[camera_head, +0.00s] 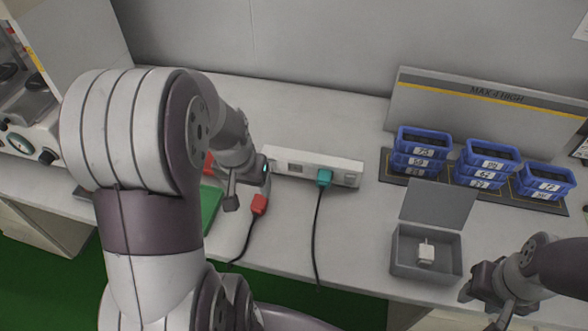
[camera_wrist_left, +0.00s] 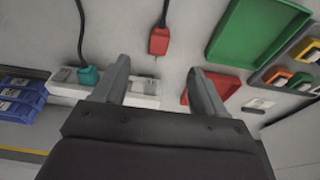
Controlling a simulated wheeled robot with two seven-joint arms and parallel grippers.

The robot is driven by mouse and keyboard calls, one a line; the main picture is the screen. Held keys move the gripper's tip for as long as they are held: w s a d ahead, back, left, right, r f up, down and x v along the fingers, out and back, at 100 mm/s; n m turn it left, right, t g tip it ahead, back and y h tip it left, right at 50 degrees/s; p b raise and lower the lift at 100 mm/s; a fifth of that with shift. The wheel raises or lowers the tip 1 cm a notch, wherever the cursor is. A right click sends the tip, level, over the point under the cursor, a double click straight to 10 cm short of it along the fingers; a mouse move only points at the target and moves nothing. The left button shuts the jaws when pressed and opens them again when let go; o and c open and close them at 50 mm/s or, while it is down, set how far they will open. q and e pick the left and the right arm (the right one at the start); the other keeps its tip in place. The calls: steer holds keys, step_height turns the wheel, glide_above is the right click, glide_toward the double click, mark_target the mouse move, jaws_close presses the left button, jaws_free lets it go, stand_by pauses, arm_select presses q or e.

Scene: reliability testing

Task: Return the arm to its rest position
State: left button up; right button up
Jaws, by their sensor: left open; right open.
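My left gripper (camera_head: 250,193) is open above the table beside the left end of a white power strip (camera_head: 343,172). Its two spread fingers (camera_wrist_left: 160,69) show in the left wrist view with nothing between them. A red plug (camera_head: 259,205) on a black cable lies on the table close to that gripper, apart from the strip; it also shows in the left wrist view (camera_wrist_left: 159,42). A teal plug (camera_head: 324,178) sits at the strip. My right gripper (camera_head: 482,308) is open and empty at the lower right, beside a grey box.
The open grey box (camera_head: 402,262) holds a small white adapter (camera_head: 426,253). Several blue bins (camera_head: 490,155) stand at the back right. A green tray (camera_wrist_left: 250,35) and a red tray (camera_wrist_left: 228,84) lie near my left gripper, partly hidden by my arm in the head view.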

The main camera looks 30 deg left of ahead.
stand_by(0.3)
arm_select(q)
steer(key=s+d+r+m+g+p, duration=0.1)
steer(key=s+d+r+m+p, duration=0.1)
steer(key=d+r+p, duration=0.6)
steer(key=s+d, duration=0.1)
steer(key=d, duration=0.3)
steer(key=shift+m+h, duration=0.3)
steer(key=shift+m, duration=0.1)
steer(key=shift+d+r, duration=0.1)
steer(key=shift+d, duration=0.1)
